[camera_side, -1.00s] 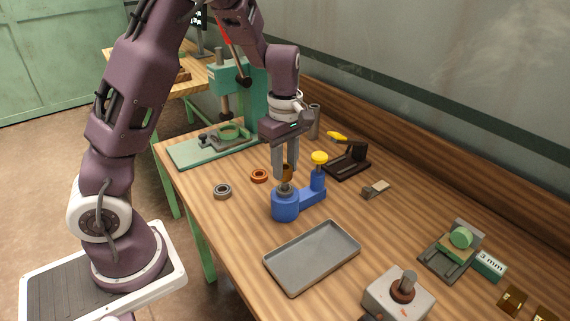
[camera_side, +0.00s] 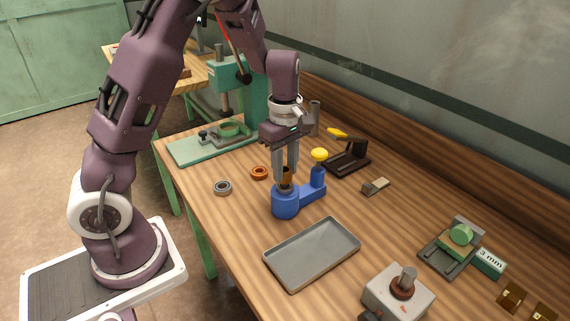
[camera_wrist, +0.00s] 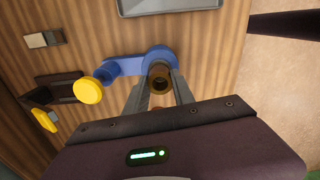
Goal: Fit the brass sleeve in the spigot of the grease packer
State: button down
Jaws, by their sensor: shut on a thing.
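The grease packer (camera_side: 311,197) is a blue body with a round cup at its left end and a yellow knob on a post at its right. A metal spigot (camera_side: 285,188) stands up from the cup. My gripper (camera_side: 286,178) points straight down over the cup, its two fingers shut on the brass sleeve (camera_side: 287,173). The sleeve is upright, at the spigot's top; I cannot tell whether it touches it. In the wrist view the sleeve (camera_wrist: 160,76) shows as a dark-bored brass ring between the fingertips, over the blue cup (camera_wrist: 160,54), hiding the spigot.
A grey tray (camera_side: 312,285) lies in front of the packer. An orange ring (camera_side: 260,173) and a grey ring (camera_side: 222,187) lie to the left. A black stand (camera_side: 347,160) is behind the yellow knob. A green press (camera_side: 235,130) stands at the back left.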

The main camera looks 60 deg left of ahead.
jog(key=shift+f, duration=0.75)
jog(key=c, duration=1)
grip_release()
jog(key=shift+r, duration=0.1)
notch_tip(320, 180, up, 7)
jog(key=shift+f, duration=0.2)
jog(key=shift+r, duration=0.2)
